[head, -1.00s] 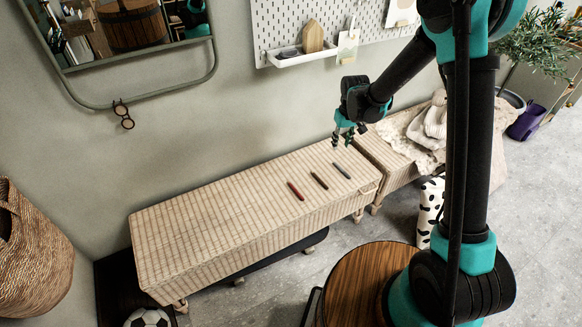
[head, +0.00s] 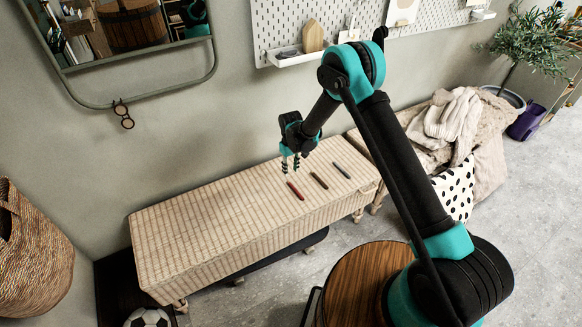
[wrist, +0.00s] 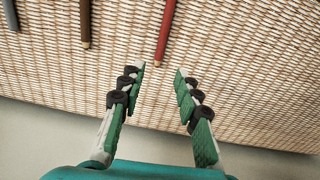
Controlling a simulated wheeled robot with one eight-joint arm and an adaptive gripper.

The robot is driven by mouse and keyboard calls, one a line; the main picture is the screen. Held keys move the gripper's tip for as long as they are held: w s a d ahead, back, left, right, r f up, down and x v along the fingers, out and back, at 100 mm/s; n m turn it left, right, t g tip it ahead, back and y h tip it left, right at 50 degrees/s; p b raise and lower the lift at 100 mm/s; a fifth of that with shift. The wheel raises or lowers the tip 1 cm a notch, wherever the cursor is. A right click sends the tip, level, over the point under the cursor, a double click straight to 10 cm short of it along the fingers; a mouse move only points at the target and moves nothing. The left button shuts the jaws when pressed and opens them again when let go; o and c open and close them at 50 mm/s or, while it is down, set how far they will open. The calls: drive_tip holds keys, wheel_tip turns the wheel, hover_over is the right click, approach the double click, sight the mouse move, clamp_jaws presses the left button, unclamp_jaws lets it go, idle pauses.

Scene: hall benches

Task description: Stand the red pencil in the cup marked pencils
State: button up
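The red pencil (head: 295,191) lies flat on the striped woven bench (head: 190,223), the leftmost of three pencils in the head view. In the wrist view the red pencil (wrist: 165,31) shows beyond my fingertips, near the middle and in line with the gap between them. My gripper (head: 291,166) is open and empty, above the bench just behind the red pencil, apart from it. The open fingers also show in the wrist view (wrist: 160,72). I see no cup marked pencils in these frames.
A brown pencil (head: 319,181) and a grey pencil (head: 342,171) lie to the right of the red one. A second bench with cloths (head: 450,120) stands to the right. The wall with a pegboard (head: 300,25) is behind. The bench's left part is clear.

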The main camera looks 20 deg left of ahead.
sight(291, 184)
drive_tip(key=shift+f, duration=4.3)
clamp_jaws()
drive_tip(key=shift+r, duration=0.15)
drive_tip(key=shift+r, duration=3.85)
